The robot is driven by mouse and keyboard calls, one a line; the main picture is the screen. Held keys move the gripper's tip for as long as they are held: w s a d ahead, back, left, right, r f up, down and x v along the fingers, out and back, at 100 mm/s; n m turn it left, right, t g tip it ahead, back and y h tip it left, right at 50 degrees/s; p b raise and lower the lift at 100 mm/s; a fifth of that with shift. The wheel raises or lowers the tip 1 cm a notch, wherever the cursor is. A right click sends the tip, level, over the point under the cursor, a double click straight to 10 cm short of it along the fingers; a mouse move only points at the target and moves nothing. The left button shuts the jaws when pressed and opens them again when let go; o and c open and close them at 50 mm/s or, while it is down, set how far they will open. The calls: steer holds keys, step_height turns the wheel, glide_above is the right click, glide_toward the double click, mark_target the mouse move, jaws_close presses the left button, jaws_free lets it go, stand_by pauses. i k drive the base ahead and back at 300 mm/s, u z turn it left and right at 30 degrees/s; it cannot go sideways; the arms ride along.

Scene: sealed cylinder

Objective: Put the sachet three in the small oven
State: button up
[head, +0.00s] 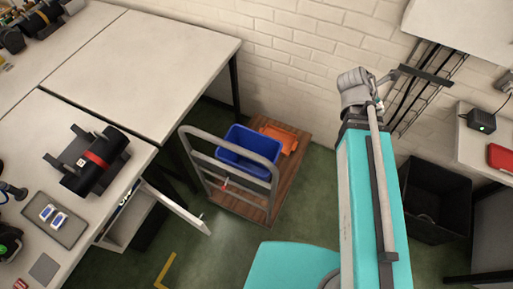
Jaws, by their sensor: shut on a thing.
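A tray (68,235) on the left bench holds two small white-and-blue packets, which look like sachets; I cannot read any number on them. A third sachet does not show clearly. No small oven can be made out for sure; a pale cabinet (118,233) under the bench edge has its door (176,207) standing open, with a dark space beside it. My turquoise and grey arm parts rise at the right of centre. My gripper and whatever it may hold cannot be seen in this view.
A black cylinder with a red band (97,158) lies on a stand on the bench. A trolley (240,207) carries a blue bin (243,158) and an orange item (280,138). A black bin (430,200) and a side table with a red item (502,157) are at right. Green floor lies between.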

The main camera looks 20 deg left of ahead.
mark_target(131, 217)
steer(key=u, duration=3.8)
steer(key=k, duration=0.2)
steer(key=z, duration=0.9)
